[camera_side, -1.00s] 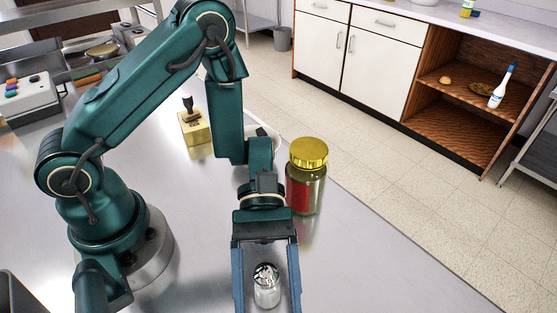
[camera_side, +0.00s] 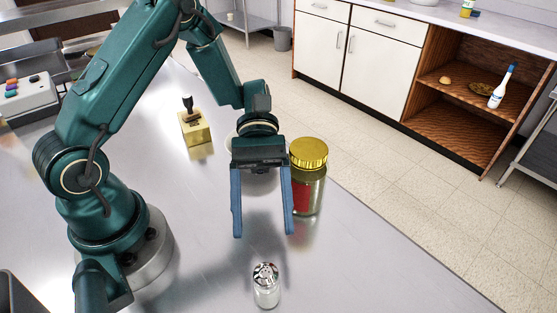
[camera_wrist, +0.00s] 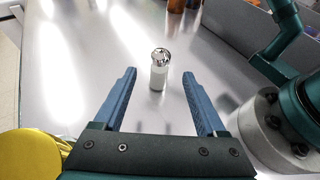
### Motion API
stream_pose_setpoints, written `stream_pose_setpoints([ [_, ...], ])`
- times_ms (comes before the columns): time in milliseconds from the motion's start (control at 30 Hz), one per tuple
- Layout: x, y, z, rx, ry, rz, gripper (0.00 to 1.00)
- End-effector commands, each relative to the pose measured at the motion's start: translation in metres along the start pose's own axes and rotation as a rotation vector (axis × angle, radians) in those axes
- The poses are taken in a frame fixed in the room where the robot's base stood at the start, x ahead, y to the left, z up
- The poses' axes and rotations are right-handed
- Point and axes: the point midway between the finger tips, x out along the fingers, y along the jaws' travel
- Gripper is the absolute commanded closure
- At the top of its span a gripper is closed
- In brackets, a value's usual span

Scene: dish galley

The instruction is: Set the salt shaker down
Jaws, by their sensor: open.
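The salt shaker (camera_side: 266,286), clear glass with a shiny metal top, stands upright on the steel counter (camera_side: 350,265) near the front of the side view. It also stands upright in the wrist view (camera_wrist: 158,72), beyond the fingertips and roughly between them. My gripper (camera_side: 264,232) is open and empty, its two blue fingers wide apart. It is above and behind the shaker in the side view, clear of it. The fingers also show in the wrist view (camera_wrist: 158,100).
A jar with a yellow lid (camera_side: 308,175) stands close to the right of my gripper. A yellow block with a dark-handled stamp (camera_side: 194,127) stands further back. A pale dish is partly hidden behind my gripper. The counter around the shaker is clear.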

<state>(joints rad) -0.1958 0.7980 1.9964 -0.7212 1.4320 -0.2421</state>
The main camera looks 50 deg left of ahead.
Motion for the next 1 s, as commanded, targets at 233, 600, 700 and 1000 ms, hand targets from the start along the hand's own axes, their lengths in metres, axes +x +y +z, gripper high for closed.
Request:
stream_pose_setpoints([
  [233,-0.010,-0.004,0.004,0.038,0.054,-0.017,0.26],
  [600,-0.029,-0.035,0.025,0.394,0.538,-0.153,0.26],
  [700,-0.037,-0.044,0.029,0.505,0.693,-0.194,0.26],
  [1000,-0.069,-0.065,0.042,0.822,1.163,-0.301,0.26],
])
